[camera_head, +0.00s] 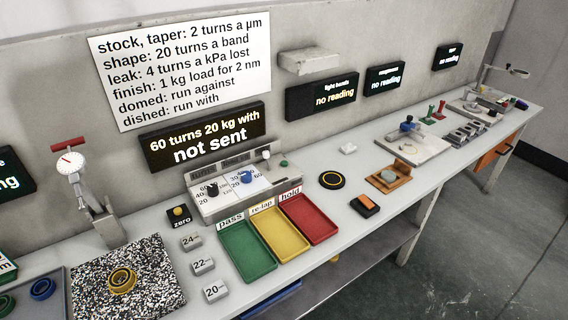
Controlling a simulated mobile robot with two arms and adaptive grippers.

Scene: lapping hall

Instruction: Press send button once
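A grey control box (240,187) stands on the bench below a black display (206,138) that reads "60 turns 20 kg with" and "not sent". The box has a dark knob (212,189), a blue knob (246,177) and a small white-tipped lever (267,157). A small green button (284,163) sits at the box's right end; its label is too small to read, so I cannot confirm that it is the send button. Neither of my grippers is in view.
Green (236,272), yellow (266,246) and red (296,228) trays lie in front of the box. A yellow "zero" button (178,212) and grey weights (203,266) stand left of them. A dial gauge stand (85,190) rises further left. Some bench right of the box is clear.

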